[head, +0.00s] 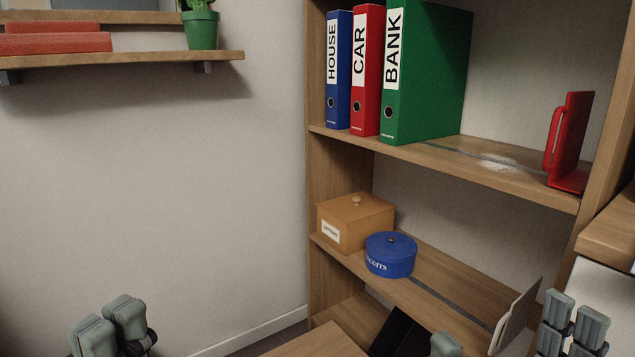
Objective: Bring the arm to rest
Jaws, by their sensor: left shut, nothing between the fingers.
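My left gripper (109,326) is low at the left edge of the head view, in front of the plain wall. Its two grey fingers are together with nothing between them, and it is apart from the shelves. My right gripper (573,325) shows partly at the bottom right, in front of the lower shelf unit.
A bookcase holds a blue binder (338,70), a red binder (367,70), a green binder (430,75) and a red bookend (572,140). Below stand a wooden box (355,218), a blue biscuit tin (391,256) and a pale bookend (515,318). A wall shelf (130,62) holds a potted plant (201,29).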

